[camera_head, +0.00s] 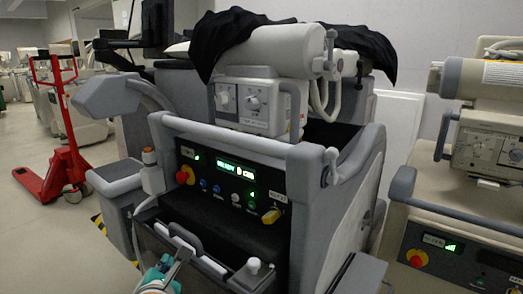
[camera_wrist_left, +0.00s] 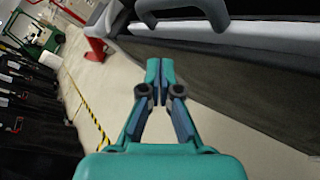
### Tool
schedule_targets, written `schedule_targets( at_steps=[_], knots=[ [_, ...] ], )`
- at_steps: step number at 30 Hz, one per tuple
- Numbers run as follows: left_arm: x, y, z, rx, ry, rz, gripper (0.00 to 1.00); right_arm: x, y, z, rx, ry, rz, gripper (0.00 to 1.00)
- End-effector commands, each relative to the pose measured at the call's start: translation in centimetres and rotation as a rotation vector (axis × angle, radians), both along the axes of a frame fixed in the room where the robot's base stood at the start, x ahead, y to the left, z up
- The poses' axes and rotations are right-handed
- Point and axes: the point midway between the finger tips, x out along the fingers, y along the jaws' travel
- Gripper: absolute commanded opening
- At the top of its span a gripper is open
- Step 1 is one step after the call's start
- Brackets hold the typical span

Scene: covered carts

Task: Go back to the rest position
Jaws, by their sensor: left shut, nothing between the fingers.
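My left gripper (camera_head: 160,273) shows at the bottom of the head view, low in front of the cart's front tray. In the left wrist view the left gripper (camera_wrist_left: 160,72) is teal, with its fingertips together and nothing between them. It points at bare floor beside the cart's dark side. My right gripper is in neither view.
A black cover (camera_head: 232,38) lies over the cart's top. A second cart (camera_head: 430,215) stands at the right. A red pallet jack (camera_head: 62,160) stands at the left, with free floor (camera_head: 40,225) around it. Yellow-black tape (camera_wrist_left: 92,122) marks the floor.

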Motion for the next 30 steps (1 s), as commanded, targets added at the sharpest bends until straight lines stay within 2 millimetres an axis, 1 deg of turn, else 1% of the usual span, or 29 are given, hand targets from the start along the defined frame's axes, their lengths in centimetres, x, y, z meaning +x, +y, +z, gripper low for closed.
schedule_targets(
  at_steps=[1, 2, 3, 5, 8, 11, 12, 14, 15, 17, 18, 20, 21, 23, 24, 25, 27, 30],
  knots=[
    [0.1, 0.5, -1.8, 0.011, 0.036, 0.008, 0.0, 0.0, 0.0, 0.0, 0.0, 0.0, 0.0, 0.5],
    [0.2, 0.7, -2.7, 0.016, 0.053, 0.01, 0.0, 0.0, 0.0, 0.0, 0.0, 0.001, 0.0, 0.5],
    [0.2, 1.0, -4.2, 0.026, 0.081, 0.011, 0.0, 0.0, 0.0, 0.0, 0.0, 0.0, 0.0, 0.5],
    [0.1, 1.4, -6.4, 0.041, 0.126, 0.009, 0.0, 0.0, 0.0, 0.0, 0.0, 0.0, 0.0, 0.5],
    [-0.3, 1.8, -11.0, 0.074, 0.221, -0.013, 0.0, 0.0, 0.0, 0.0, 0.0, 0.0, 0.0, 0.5],
    [-1.5, 2.0, -17.0, 0.145, 0.358, -0.08, 0.0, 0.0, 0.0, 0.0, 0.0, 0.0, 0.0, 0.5],
    [-2.4, 2.0, -19.8, 0.185, 0.424, -0.126, 0.0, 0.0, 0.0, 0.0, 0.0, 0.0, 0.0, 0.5],
    [-4.2, 1.6, -24.1, 0.258, 0.532, -0.225, 0.0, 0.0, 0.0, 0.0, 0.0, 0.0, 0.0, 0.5],
    [-5.6, 1.3, -26.8, 0.31, 0.602, -0.304, 0.0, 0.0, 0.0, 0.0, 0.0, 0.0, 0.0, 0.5],
    [-8.1, 0.5, -30.6, 0.388, 0.698, -0.446, 0.0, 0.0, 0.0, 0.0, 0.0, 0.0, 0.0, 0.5],
    [-10.0, -0.2, -33.0, 0.442, 0.755, -0.556, 0.0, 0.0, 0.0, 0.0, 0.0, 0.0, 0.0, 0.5],
    [-13.2, -1.4, -36.1, 0.524, 0.825, -0.746, 0.0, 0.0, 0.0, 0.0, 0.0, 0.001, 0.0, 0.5],
    [-15.4, -2.4, -37.9, 0.583, 0.856, -0.891, 0.0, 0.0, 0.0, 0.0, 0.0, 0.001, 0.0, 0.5],
    [-18.6, -3.9, -39.7, 0.676, 0.867, -1.12, 0.0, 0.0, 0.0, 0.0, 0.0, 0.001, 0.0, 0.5],
    [-20.3, -4.9, -40.4, 0.737, 0.851, -1.257, 0.0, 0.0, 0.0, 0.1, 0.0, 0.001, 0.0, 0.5],
    [-21.4, -5.5, -40.8, 0.78, 0.831, -1.352, 0.0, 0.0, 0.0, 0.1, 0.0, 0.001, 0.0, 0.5],
    [-23.2, -6.7, -41.0, 0.88, 0.766, -1.542, 0.0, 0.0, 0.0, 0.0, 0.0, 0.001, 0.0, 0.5],
    [-24.6, -7.6, -40.8, 1.015, 0.657, -1.745, 0.0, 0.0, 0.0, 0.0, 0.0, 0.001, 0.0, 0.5]
  ],
)
